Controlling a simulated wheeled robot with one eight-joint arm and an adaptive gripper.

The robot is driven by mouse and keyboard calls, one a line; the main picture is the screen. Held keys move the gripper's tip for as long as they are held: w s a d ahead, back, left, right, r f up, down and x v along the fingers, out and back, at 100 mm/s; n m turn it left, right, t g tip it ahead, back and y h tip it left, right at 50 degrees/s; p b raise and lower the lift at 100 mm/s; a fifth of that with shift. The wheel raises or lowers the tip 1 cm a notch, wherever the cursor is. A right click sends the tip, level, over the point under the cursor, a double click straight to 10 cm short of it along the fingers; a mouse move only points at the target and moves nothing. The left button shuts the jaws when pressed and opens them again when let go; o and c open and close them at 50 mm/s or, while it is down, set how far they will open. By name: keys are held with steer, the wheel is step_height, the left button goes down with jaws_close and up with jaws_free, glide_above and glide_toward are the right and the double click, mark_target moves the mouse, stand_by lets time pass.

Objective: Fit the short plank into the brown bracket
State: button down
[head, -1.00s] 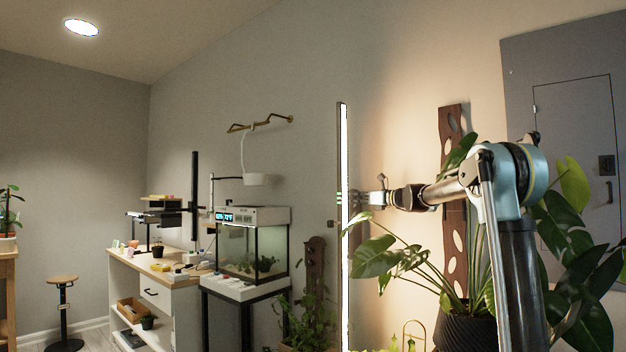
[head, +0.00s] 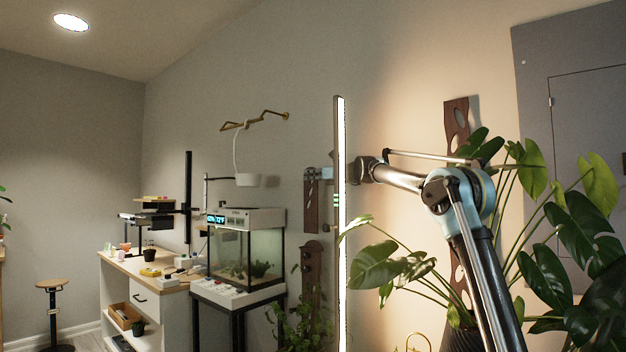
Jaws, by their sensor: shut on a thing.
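The short plank (head: 311,212) is dark brown with holes and hangs upright in front of the grey wall, left of the lit tube. My gripper (head: 319,173) is shut on its upper part; the tube hides part of my wrist. Below the plank stands a brown upright piece with a rounded top and holes (head: 312,268), which looks like the brown bracket. A small gap shows between the plank's lower end and its top. I cannot tell their difference in depth. Leaves cover the lower part of the brown piece.
The bright upright tube (head: 340,240) stands close in front of my wrist. A large leafy plant (head: 375,268) and a longer holed board (head: 456,120) are at the right. A glass tank (head: 245,255) stands left of the brown piece.

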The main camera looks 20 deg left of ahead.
steer(key=shift+f, duration=6.7)
steer(key=c, duration=1.7)
jaws_free()
steer(key=shift+s, duration=0.1)
glide_toward(311, 206)
steer(key=shift+d, duration=0.8)
steer(key=shift+s, duration=0.1)
